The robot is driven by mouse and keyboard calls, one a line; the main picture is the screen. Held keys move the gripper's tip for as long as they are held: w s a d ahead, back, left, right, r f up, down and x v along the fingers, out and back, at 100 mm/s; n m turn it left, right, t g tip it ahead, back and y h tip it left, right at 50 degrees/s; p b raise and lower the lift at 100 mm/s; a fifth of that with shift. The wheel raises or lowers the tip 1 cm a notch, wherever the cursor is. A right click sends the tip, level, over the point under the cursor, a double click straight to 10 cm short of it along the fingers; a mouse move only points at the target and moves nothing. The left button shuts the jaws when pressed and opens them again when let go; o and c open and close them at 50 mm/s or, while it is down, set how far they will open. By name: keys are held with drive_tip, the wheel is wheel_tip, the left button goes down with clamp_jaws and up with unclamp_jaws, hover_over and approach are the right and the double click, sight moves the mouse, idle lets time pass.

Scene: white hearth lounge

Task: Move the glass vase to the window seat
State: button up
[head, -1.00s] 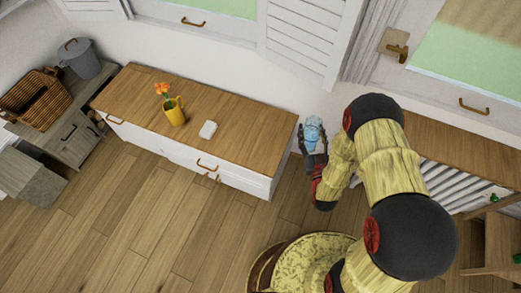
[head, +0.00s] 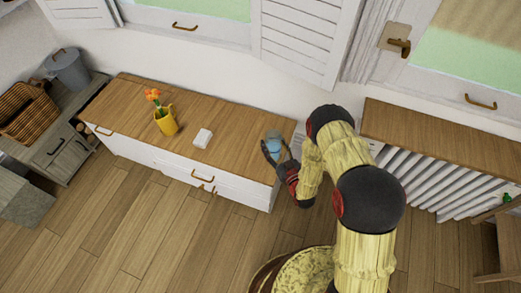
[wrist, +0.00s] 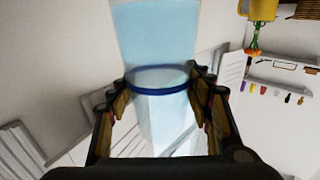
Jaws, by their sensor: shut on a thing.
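The glass vase (head: 273,142) is pale blue and see-through. In the head view it appears over the right end of the wood-topped white bench with drawers (head: 232,120), which stands under the window and looks like the window seat. Whether the vase touches the top is hard to tell. My gripper (head: 277,155) is shut on the vase. In the wrist view the vase (wrist: 155,35) rises between the two fingers of my gripper (wrist: 162,88), with a dark blue ring near the fingertips. Part of the vase is hidden by the fingers.
A yellow mug with orange flowers (head: 166,121) and a small white block (head: 203,138) stand on the bench. The wood between the block and the vase is clear. A wood-topped radiator cover (head: 440,132) is at the right. A wicker basket (head: 28,115) and grey bucket (head: 68,70) are at the left.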

drive_tip(key=shift+w+a+f+b, duration=0.85)
drive_tip(key=shift+w+a+f, duration=0.1)
drive_tip(key=shift+f, duration=0.7)
drive_tip(key=shift+w+a+f+b, duration=0.85)
drive_tip(key=shift+w+f, duration=0.1)
drive_tip(key=shift+f, duration=0.75)
drive_tip(key=shift+w+a+f+b, duration=0.85)
drive_tip(key=shift+w+a+f, duration=0.1)
drive_tip(key=shift+f, duration=0.7)
drive_tip(key=shift+f, duration=0.15)
drive_tip(key=o, duration=1.7)
drive_tip(key=shift+s, duration=0.1)
drive_tip(key=shift+s+d, duration=0.2)
drive_tip(key=shift+s, duration=0.05)
drive_tip(key=p+v, duration=0.3)
drive_tip(key=v, duration=0.8)
drive_tip(key=shift+p, duration=0.3)
drive_tip(key=shift+s+d, duration=0.15)
drive_tip(key=shift+s, duration=0.05)
